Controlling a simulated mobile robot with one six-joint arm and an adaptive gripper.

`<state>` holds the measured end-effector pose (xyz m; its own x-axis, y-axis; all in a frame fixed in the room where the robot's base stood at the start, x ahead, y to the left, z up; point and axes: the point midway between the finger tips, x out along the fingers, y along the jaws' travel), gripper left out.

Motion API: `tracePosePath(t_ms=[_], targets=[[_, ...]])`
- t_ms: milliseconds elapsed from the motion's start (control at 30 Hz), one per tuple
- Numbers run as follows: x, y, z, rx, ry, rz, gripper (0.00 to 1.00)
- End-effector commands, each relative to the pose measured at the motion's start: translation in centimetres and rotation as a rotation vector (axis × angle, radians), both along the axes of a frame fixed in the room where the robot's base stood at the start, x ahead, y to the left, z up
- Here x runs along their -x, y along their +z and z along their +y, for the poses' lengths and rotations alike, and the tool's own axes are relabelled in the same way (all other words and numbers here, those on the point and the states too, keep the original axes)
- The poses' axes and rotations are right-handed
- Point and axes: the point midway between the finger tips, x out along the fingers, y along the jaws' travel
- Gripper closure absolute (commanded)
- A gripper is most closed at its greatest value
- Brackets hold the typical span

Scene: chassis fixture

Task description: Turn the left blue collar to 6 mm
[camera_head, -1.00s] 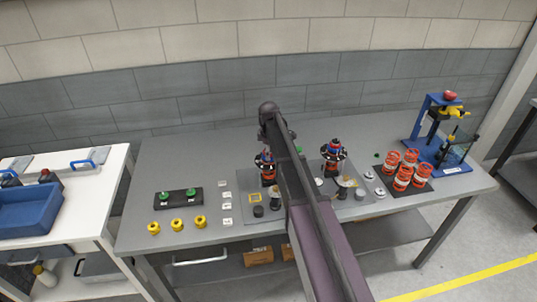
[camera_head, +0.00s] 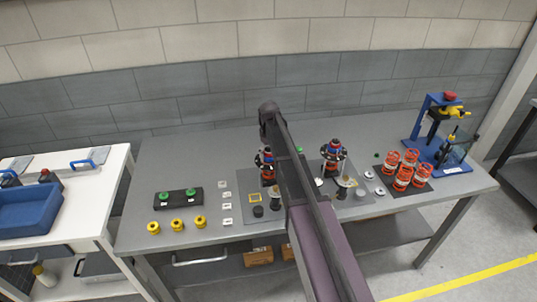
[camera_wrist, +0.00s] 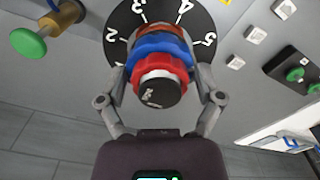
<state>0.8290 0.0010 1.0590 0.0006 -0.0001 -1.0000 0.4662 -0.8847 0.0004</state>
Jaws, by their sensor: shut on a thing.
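The left blue collar (camera_wrist: 160,47) sits around an upright post, with a red ring (camera_wrist: 160,76) and a black-and-white capped end nearer the camera. Behind it is a black dial (camera_wrist: 124,22) with white numbers; 3, 4 and 5 are readable. I cannot make out an index mark on the collar. My gripper (camera_wrist: 160,56) is shut on the blue collar, one finger on each side. In the head view the left fixture (camera_head: 268,172) stands just left of my arm, which partly covers the area.
A second similar fixture (camera_head: 333,158) stands right of my arm. Orange-red parts (camera_head: 402,177) and a blue press (camera_head: 437,135) are at the right. Yellow parts (camera_head: 177,224) and a black block with green knobs (camera_head: 178,197) are at the left. A green knob (camera_wrist: 28,44) is close by.

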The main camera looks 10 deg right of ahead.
Motion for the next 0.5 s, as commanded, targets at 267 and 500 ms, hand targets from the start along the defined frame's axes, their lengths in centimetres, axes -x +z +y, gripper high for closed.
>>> tracePosePath(t_ms=[267,500], targets=[[0.08,-0.05,0.00,-0.001,-0.212,0.001,0.69],[0.09,-0.08,0.01,0.000,-0.395,0.002,0.69]])
